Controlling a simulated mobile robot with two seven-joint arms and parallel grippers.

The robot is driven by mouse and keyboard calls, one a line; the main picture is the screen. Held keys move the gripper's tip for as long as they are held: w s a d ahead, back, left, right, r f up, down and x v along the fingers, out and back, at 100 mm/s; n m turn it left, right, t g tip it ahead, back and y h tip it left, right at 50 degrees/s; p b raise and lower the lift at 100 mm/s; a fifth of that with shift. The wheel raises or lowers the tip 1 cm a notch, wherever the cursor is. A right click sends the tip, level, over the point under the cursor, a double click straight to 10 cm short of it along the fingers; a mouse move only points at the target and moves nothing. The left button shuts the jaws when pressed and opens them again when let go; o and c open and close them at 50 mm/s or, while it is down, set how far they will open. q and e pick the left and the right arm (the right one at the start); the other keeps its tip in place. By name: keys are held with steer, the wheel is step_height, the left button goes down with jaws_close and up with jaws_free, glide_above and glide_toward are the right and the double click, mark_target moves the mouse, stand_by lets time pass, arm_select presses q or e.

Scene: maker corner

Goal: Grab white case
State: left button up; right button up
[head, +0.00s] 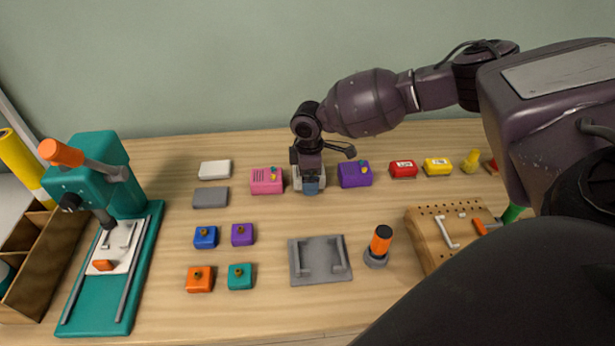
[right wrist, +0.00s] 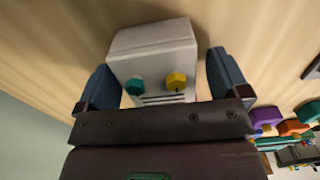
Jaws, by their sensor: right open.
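The white case (right wrist: 152,45) has a teal knob, a yellow knob and dark slots on its face. In the right wrist view it lies between the two blue fingers of my right gripper (right wrist: 165,82), with a gap visible on each side. In the head view the white case (head: 297,183) sits in the back row on the bench, mostly hidden by my right gripper (head: 312,186), which reaches down over it. The right gripper is open around the case. My left gripper is not in view.
A pink case (head: 266,186) stands close on the left and a purple case (head: 354,181) on the right. White and grey blocks lie further left. A grey fixture (head: 320,272), an orange-handled tool (head: 380,243) and a teal press (head: 95,180) are on the wooden bench (head: 275,310).

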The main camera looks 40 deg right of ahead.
steer(key=shift+r, duration=0.1)
steer(key=c, duration=1)
steer(key=shift+c, duration=0.2)
